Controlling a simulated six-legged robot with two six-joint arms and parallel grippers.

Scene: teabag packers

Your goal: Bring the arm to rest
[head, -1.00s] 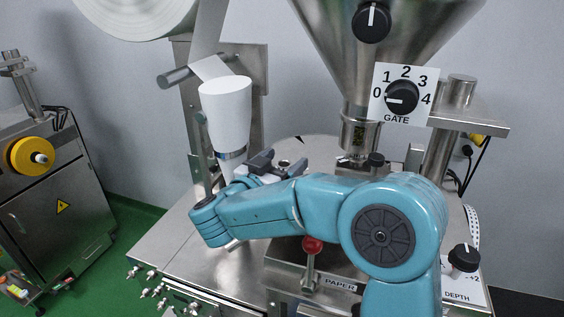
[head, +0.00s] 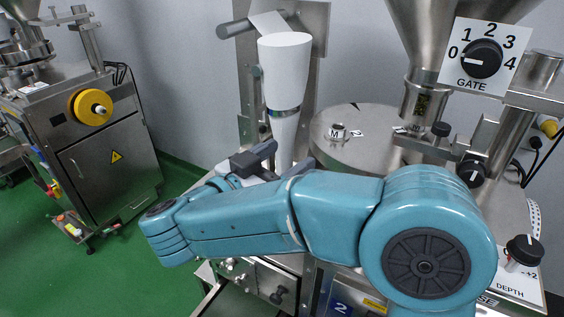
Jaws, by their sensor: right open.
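My right arm stretches from the lower right across the front of the teabag machine, bent at the elbow. Its right gripper (head: 268,162) is open, with dark fingers beside the lower part of the white paper tube (head: 285,70). I see nothing between the fingers, though the arm partly hides the gripper. I cannot tell whether a finger touches the tube. My left gripper is not in view.
The gate dial (head: 482,58) and hopper (head: 412,30) stand at upper right. A round steel plate (head: 365,150) lies behind my arm. The depth knob (head: 524,250) is at lower right. Another machine (head: 95,150) stands at left, with open green floor (head: 120,270) between.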

